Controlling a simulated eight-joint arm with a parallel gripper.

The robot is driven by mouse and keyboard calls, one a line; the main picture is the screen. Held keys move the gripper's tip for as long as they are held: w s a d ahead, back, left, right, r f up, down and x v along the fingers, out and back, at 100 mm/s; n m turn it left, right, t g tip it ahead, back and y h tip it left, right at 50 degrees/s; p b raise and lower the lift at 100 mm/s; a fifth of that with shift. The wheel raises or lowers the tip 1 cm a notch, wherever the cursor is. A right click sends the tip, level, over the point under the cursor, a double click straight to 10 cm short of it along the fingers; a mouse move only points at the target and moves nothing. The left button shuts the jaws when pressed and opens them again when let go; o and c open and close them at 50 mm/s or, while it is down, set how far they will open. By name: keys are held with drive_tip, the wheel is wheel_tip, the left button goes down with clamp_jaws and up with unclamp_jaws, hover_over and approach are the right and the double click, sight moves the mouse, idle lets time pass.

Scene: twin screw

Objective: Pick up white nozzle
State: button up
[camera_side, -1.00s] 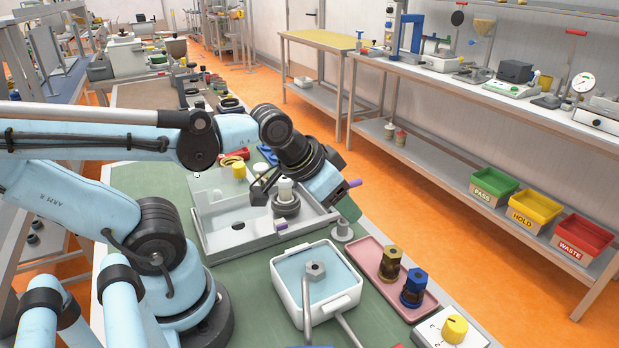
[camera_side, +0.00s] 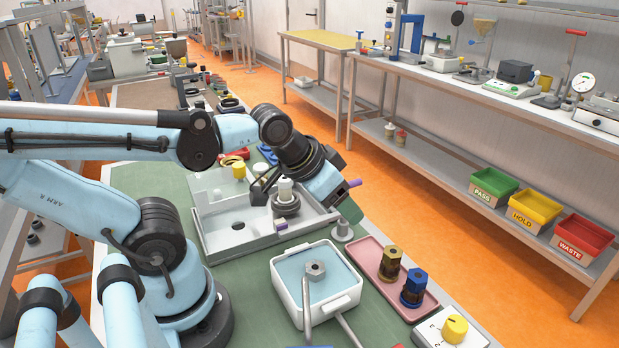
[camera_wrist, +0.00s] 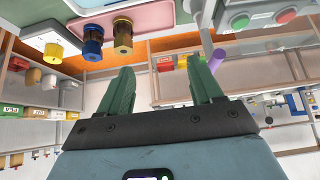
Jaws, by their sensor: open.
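The white nozzle (camera_side: 286,188) stands upright in a dark ring inside the grey tray (camera_side: 212,238) in the side view. I cannot make it out in the wrist view. My gripper (camera_side: 347,212) is tilted down beside it, to its right in the side picture, and its green fingers are partly hidden there. The wrist view shows my gripper (camera_wrist: 160,78) with its two green fingers spread wide and nothing between them.
A white basin (camera_side: 281,283) with a grey hex-topped part stands in front of the tray. A pink tray (camera_side: 424,308) holds a brass-coloured and a blue hex-topped part (camera_side: 414,283). A box with a yellow knob (camera_side: 454,329) is at the lower right.

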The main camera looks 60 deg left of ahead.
wheel_tip(320, 180, up, 3)
drive_tip(key=n+g, duration=0.7)
drive_tip(key=n, duration=2.4)
hover_over(288, 178)
drive_tip(key=shift+d+r, duration=0.1)
drive_tip(key=shift+m, duration=0.3)
drive_tip(key=shift+f, duration=5.8)
drive_tip(key=c, duration=1.1)
drive_tip(key=shift+o, duration=0.2)
